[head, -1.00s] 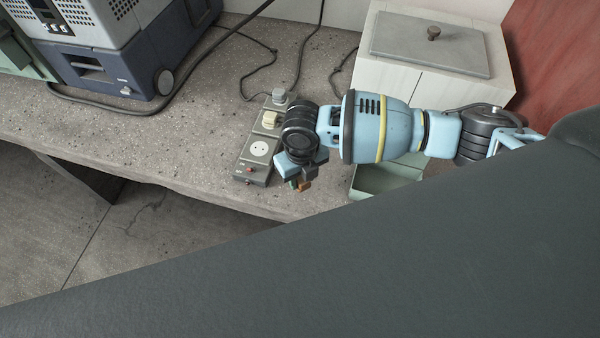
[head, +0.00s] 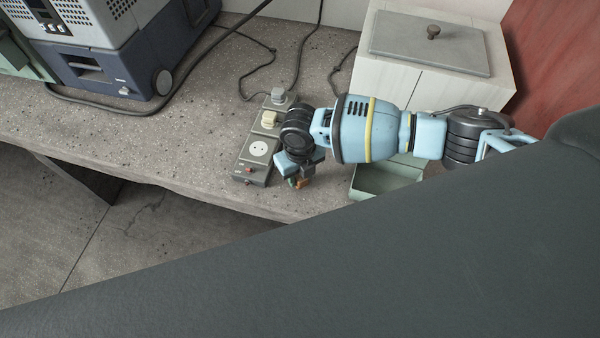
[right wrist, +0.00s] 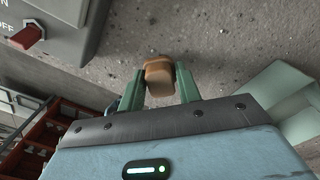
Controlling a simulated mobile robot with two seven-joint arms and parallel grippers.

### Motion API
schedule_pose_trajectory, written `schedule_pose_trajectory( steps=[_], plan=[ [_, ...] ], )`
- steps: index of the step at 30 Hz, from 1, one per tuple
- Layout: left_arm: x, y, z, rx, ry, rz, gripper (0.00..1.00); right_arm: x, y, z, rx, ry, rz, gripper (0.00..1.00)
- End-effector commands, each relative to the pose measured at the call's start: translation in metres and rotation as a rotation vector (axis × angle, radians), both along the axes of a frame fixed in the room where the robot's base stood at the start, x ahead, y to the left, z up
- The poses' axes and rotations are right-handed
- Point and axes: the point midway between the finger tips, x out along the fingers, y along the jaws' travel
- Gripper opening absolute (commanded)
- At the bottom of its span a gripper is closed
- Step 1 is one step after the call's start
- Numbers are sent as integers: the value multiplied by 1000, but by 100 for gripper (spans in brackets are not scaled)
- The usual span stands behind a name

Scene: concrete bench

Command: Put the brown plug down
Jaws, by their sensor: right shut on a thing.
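The brown plug (right wrist: 159,78) is between the green fingertips of my right gripper (right wrist: 160,90) in the right wrist view. The gripper is shut on it. In the head view the plug (head: 304,182) shows as a small brown bit below my right gripper (head: 298,183), near the bench's front edge and right of the power strip. Whether the plug touches the bench is hard to tell. My left gripper is not in view.
The grey power strip (head: 246,172) holds a cream plug (head: 269,118) and a grey plug (head: 278,95); its near socket is empty. A pale green open bin (head: 385,182) is to the right. A white lidded box (head: 390,75) stands behind. Bare bench (head: 190,150) lies left of the strip.

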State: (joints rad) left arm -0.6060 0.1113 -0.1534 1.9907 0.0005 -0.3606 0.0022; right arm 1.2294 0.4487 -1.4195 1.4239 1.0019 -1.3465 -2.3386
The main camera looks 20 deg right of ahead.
Motion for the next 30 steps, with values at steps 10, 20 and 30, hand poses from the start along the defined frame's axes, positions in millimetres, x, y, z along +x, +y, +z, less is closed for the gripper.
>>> schedule_pose_trajectory(
  steps=[10,20,30],
  plan=[
    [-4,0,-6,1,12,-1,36,-1,0,-9,1,2,-1,0],
    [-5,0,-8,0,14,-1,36,0,0,-12,0,0,-1,53],
    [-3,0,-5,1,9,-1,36,0,0,-9,0,-1,-1,55]
  ],
)
